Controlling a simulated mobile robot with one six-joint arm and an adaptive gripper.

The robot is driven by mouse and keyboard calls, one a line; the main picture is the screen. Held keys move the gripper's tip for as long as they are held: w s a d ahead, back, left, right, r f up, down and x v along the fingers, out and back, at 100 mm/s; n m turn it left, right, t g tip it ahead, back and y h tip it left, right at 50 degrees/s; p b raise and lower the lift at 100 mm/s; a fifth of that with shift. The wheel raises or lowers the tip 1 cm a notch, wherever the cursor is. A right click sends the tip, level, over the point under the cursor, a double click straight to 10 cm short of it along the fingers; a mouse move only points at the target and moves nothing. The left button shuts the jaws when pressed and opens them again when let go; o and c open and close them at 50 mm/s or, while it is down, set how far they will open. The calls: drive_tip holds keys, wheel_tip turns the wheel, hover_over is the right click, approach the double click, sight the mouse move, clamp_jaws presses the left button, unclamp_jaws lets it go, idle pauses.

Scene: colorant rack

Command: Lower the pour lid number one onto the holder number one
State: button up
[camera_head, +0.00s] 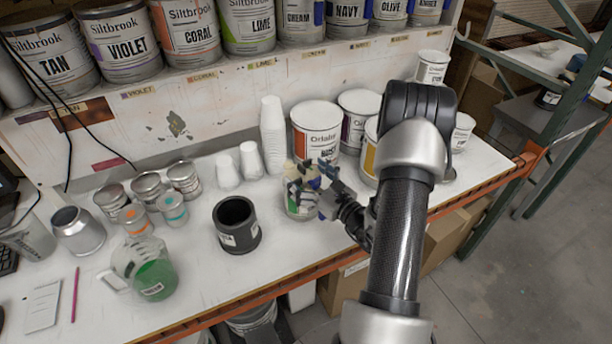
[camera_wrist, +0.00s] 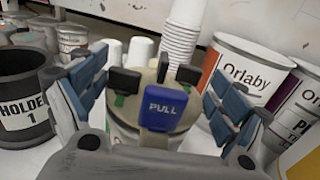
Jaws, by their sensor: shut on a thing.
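The pour lid (camera_wrist: 165,107) is beige with a blue tab marked PULL. My gripper (camera_wrist: 157,76) is shut on it, with fingers on both sides. In the head view my gripper (camera_head: 313,186) is over a small pale can (camera_head: 301,210), which shows under the lid in the wrist view. I cannot tell whether lid and can touch. The holder number one (camera_head: 238,226) is a black, open-topped cylinder on the bench, left of my gripper. In the wrist view the holder (camera_wrist: 24,115) is at the left edge, labelled HOLDER 1, its mouth empty as far as I see.
A large Orlaby can (camera_head: 315,130) and other cans stand behind and right of my gripper. Stacked white cups (camera_head: 272,135) are behind it. A jug of green liquid (camera_head: 150,270) and several small tins (camera_head: 148,187) stand left of the holder. The bench's front edge is close.

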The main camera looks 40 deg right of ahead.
wheel_tip(320, 180, up, 5)
drive_tip(key=shift+r, duration=0.1)
wheel_tip(320, 180, up, 6)
drive_tip(key=p, duration=0.6)
drive_tip(key=shift+r, duration=0.2)
idle(0.3)
idle(0.3)
